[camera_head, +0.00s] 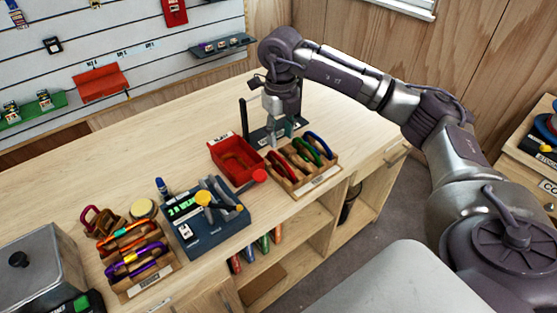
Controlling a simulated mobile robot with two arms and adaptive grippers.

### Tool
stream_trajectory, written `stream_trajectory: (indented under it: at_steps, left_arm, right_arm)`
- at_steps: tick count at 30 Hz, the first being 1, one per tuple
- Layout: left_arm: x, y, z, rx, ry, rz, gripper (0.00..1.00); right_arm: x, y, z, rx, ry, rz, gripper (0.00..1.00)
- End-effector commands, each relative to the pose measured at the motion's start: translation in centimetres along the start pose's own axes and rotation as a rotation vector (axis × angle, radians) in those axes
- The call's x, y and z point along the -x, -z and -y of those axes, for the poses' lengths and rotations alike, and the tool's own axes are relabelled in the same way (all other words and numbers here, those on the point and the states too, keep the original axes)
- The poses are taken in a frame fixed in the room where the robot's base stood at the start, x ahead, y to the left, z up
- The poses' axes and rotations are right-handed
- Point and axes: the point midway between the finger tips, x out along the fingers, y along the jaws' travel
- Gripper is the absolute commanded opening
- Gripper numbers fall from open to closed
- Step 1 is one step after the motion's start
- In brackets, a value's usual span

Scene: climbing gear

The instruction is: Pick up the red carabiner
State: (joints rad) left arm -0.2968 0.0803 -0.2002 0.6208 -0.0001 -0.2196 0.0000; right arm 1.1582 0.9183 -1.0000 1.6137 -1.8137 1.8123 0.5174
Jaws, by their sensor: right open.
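A red carabiner (281,166) stands in the left slot of a small wooden rack (318,181) near the front edge of the workbench. A green carabiner (305,153) and a blue carabiner (320,145) stand to its right in the same rack. My right gripper (279,139) points down just behind the rack. It is open and appears empty, above and beyond the red carabiner. Its fingertips are small in the picture, so their exact height is hard to tell. My left gripper is out of view.
A dark blue tool holder (208,224) and another carabiner rack (135,262) stand farther left. The bench behind the red bin (180,130) is clear.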

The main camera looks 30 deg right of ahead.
Motion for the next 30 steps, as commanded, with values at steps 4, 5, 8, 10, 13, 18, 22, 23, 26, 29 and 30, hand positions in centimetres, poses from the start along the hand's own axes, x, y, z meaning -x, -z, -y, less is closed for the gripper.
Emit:
stream_trajectory:
  at_steps: [4,5,8,10,13,18,22,23,26,29,30]
  left_arm:
    - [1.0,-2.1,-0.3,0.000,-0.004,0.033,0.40]
    - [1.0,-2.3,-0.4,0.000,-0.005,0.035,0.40]
    - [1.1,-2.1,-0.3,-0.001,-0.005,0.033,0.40]
    - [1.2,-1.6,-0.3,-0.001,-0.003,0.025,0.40]
    - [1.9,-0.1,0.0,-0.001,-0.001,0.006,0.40]
    - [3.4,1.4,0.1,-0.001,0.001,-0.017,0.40]
    - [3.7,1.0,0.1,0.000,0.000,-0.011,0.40]
    - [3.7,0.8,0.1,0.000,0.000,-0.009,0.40]
    - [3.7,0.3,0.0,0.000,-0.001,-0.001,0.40]
    - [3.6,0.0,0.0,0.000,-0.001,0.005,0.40]
    - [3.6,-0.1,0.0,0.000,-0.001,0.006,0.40]
  right_arm:
    - [-2.6,0.1,0.0,-0.001,-0.001,-0.002,0.42]
    - [-3.0,0.1,0.0,-0.001,0.000,-0.003,0.42]
    - [-3.9,0.0,0.0,0.000,-0.001,0.000,0.42]
    - [-4.2,0.0,0.0,0.001,-0.001,0.000,0.42]
    - [-5.0,0.1,0.0,0.001,-0.001,-0.003,0.42]
    - [-7.6,0.2,0.0,0.000,-0.001,-0.003,0.42]
    - [-9.1,0.2,-0.1,0.001,-0.002,-0.001,0.42]
    - [-9.2,0.2,-0.1,0.001,-0.002,0.000,0.42]
    - [-9.4,0.1,0.0,0.001,-0.001,0.002,0.42]
    - [-9.4,0.1,0.0,0.001,-0.001,0.002,0.42]
    - [-9.4,0.1,0.0,0.001,-0.001,0.002,0.40]
